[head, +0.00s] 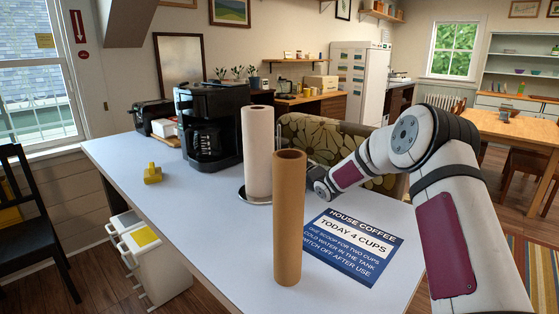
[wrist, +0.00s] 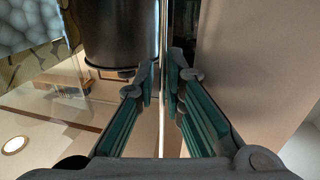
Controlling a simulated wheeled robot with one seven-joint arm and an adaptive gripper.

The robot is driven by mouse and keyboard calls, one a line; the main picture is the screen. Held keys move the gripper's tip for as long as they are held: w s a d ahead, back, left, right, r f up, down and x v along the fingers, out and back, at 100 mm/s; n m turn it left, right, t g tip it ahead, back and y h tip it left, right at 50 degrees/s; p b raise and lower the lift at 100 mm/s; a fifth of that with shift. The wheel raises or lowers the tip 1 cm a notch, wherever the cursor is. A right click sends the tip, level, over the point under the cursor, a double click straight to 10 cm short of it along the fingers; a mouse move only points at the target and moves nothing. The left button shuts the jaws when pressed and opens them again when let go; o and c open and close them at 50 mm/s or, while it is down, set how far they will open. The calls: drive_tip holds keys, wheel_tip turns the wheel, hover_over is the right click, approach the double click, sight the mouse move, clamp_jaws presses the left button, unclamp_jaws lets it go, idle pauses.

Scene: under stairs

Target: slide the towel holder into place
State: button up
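The towel holder shows in the head view as a dark round base (head: 258,194) on the counter, under an upright white paper roll (head: 258,150). A thin upright rod (head: 306,143) shows just right of the roll. My gripper (head: 311,172) reaches in low from the right beside the roll, partly hidden behind the brown tube. In the wrist view a thin shiny rod (wrist: 162,110) runs between the teal finger pads (wrist: 163,80). A pale smooth surface lies close at right there.
A brown cardboard tube (head: 289,220) stands in front of the roll. A blue coffee sign (head: 353,245) lies right of it. A black coffee maker (head: 212,120), a toaster (head: 150,115) and a small yellow object (head: 153,174) stand leftward. The front left counter (head: 200,205) is clear.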

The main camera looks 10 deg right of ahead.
drive_tip(key=shift+o, duration=0.8)
drive_tip(key=v, duration=1.2)
